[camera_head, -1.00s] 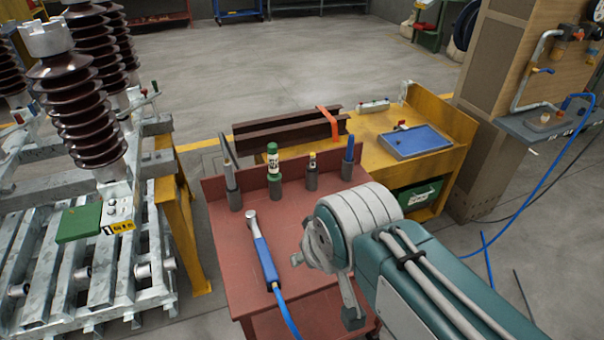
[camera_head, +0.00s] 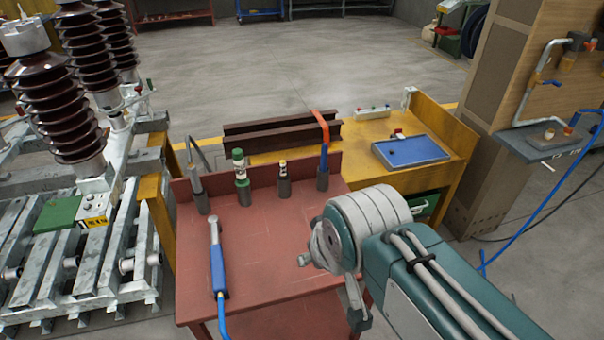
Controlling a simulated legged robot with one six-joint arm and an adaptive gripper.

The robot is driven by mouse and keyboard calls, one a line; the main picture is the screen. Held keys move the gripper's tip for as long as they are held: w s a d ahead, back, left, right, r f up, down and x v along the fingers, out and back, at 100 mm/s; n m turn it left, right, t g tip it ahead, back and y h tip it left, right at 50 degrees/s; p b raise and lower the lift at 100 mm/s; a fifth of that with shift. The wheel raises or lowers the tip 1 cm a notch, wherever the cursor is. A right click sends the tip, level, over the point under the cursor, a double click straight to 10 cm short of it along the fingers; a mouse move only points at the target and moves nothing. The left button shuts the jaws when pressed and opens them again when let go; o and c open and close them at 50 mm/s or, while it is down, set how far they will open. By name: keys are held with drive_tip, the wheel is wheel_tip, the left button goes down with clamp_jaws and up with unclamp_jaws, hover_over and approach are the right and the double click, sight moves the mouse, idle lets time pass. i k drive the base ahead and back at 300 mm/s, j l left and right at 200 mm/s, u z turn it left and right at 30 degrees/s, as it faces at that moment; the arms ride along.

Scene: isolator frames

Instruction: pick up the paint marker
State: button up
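Several upright tools stand in dark cup holders along the back of the red table (camera_head: 270,225). One is a thick marker-like tube (camera_head: 239,165) with a green cap and a pale label. The green-capped tube looks most like the paint marker, but I cannot be sure. My gripper (camera_head: 356,308) is partly seen at the end of my arm, over the table's front right, apart from the holders. Its fingers are mostly hidden.
A blue-handled tool (camera_head: 217,268) with a blue hose lies on the table's left. Behind stand brown steel beams (camera_head: 275,134) and a yellow bench (camera_head: 375,130) with a blue tray (camera_head: 411,152). A metal frame with insulators (camera_head: 75,110) is at left. The table's middle is clear.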

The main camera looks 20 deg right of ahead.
sight(282, 175)
drive_tip(key=l+u, duration=0.1)
drive_tip(key=l, duration=0.65)
drive_tip(key=i+l+u, duration=0.15)
drive_tip(key=l, duration=0.2)
drive_tip(key=l+u, duration=0.15)
drive_tip(key=l, duration=0.2)
drive_tip(key=i+u, duration=0.15)
drive_tip(key=i+j, duration=0.05)
